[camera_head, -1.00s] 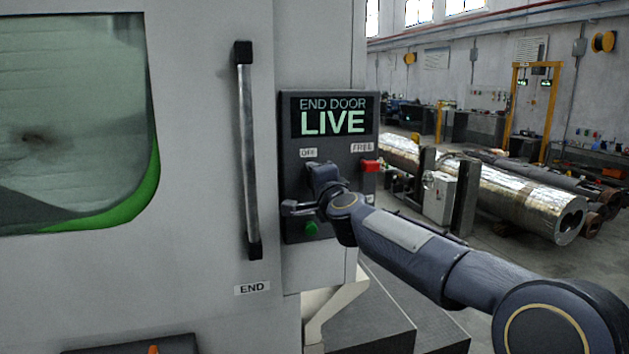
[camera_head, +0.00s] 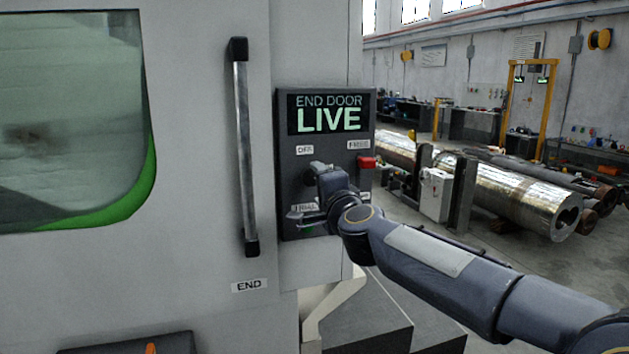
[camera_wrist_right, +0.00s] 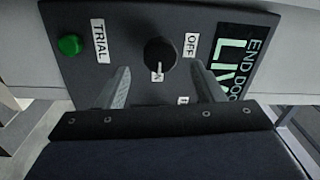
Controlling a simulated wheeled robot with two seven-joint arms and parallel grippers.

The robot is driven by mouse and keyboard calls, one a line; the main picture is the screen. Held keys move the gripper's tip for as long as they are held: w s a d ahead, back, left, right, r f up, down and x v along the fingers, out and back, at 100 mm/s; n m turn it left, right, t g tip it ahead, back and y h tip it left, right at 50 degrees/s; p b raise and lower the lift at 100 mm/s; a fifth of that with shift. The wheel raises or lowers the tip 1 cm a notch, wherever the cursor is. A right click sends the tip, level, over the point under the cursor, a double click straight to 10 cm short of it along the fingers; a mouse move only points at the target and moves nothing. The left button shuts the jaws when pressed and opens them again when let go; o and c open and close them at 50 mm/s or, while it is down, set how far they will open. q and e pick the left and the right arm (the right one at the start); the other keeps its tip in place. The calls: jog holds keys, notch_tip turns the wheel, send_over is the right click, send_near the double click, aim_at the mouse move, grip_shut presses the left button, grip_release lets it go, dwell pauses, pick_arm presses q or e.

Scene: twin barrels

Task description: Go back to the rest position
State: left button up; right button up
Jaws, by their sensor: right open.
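My right gripper (camera_head: 308,192) is in front of the dark control panel (camera_head: 284,130) on the machine. In the right wrist view the right gripper (camera_wrist_right: 161,66) is open, its two fingers on either side of a black rotary knob (camera_wrist_right: 158,52). I cannot tell whether they touch it. A green button (camera_wrist_right: 70,45) beside the TRIAL label is clear of the fingers. In the head view the gripper mostly hides the button and knob. The panel screen (camera_head: 327,114) reads END DOOR LIVE. My left gripper is not in view.
A vertical door handle (camera_head: 241,150) stands close left of the panel, on the machine door (camera_head: 195,200). Dark boxes (camera_head: 372,315) sit low beneath my arm. Large metal cylinders (camera_head: 520,190) lie farther back at right.

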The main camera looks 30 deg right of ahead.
jog(key=shift+v, duration=0.8)
jog(key=s+a+f+n+g+y, duration=0.3)
jog(key=s+a+f+n+y, duration=0.5)
jog(key=s+a+f+n, duration=0.25)
jog(key=s+a+f+n+g, duration=0.2)
jog(key=s+f+n+g, duration=0.1)
jog(key=s+f, duration=0.6)
jog(key=s+a+f+n+g, duration=0.2)
jog(key=s+f+g, duration=0.4)
jog(key=s+f, duration=0.3)
jog(key=shift+s+a+n, duration=0.35)
jog(key=shift+s+n, duration=0.4)
jog(key=shift+n, duration=0.1)
